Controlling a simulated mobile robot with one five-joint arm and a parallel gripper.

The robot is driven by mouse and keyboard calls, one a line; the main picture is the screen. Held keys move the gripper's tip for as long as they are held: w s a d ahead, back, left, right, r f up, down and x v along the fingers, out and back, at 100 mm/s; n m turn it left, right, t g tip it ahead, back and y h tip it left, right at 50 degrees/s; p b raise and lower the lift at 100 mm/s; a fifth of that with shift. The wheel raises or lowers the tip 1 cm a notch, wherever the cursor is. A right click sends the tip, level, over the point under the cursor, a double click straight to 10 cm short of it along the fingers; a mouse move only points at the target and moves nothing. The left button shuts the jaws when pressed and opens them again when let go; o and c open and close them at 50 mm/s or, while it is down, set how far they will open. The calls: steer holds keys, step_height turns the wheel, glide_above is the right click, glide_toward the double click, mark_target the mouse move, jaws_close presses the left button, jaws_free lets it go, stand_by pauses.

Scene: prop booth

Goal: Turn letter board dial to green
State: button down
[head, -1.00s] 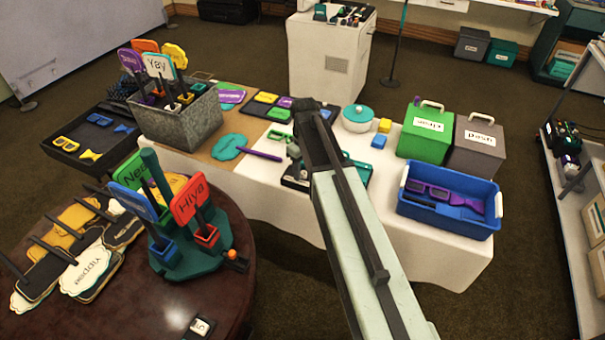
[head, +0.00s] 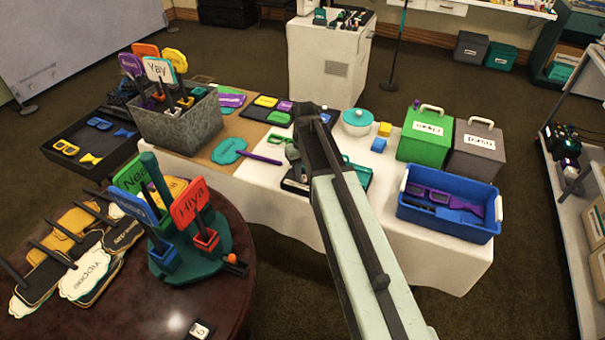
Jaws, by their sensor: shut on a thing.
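The letter board (head: 294,186) seems to be the dark-based piece on the white-covered table, mostly hidden behind my arm. A teal part (head: 357,178) shows to the right of my arm. My gripper (head: 293,155) is low over the left side of this board, pointing down. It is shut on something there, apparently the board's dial. The fingertips, the dial and its colour marks cannot be made out.
Left are a purple-handled teal paddle (head: 229,151), a metal bin (head: 180,125) and a round table with signs.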

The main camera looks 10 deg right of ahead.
mark_target(303, 176)
steer(key=m, duration=0.4)
steer(key=shift+m, duration=1.9)
steer(key=c, duration=1.2)
jaws_free()
steer(key=shift+c, duration=0.2)
step_height(303, 176, up, 8)
steer(key=p, duration=0.8)
